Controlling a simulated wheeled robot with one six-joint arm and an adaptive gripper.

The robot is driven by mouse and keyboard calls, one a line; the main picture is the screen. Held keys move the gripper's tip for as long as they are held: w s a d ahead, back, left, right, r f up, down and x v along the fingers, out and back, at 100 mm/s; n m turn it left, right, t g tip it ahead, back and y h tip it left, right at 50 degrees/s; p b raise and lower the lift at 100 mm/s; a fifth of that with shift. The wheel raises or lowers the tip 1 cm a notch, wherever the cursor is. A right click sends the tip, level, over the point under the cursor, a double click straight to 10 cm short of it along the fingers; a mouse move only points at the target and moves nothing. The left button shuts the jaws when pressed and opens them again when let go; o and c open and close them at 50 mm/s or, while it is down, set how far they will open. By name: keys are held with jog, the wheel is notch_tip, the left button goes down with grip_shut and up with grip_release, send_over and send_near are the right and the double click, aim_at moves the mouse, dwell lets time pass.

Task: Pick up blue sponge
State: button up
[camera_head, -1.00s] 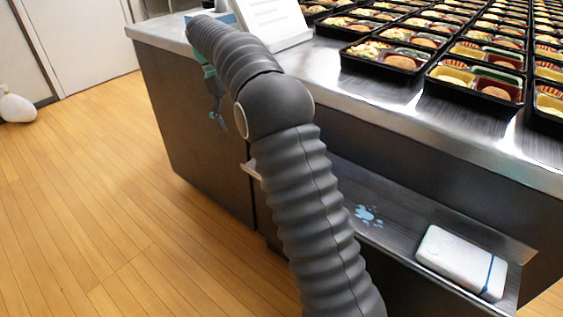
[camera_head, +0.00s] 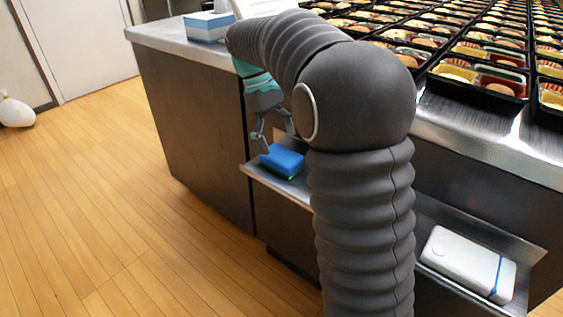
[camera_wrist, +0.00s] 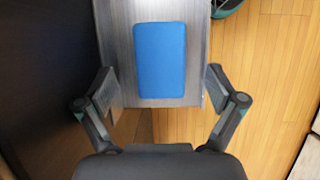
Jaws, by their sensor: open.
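The blue sponge (camera_head: 282,161) lies flat on the left end of the low metal shelf (camera_head: 262,177), below the counter. In the wrist view the sponge (camera_wrist: 161,60) is a plain blue rectangle ahead of the fingertips and between their lines. My gripper (camera_head: 272,137) is above the shelf, close over the sponge. Its two fingers (camera_wrist: 160,88) are spread wide and hold nothing. In the head view my arm hides the middle of the shelf and part of the gripper.
A metal counter (camera_head: 165,33) stands above the shelf, with many filled bento trays (camera_head: 477,86) and a blue-and-white box (camera_head: 208,26). A white case (camera_head: 468,264) lies at the shelf's right end. Open wooden floor (camera_head: 110,190) is to the left.

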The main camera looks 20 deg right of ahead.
aim_at(284, 155)
jog(key=shift+b+x, duration=0.45)
jog(key=shift+x, duration=2.05)
jog(key=c, duration=1)
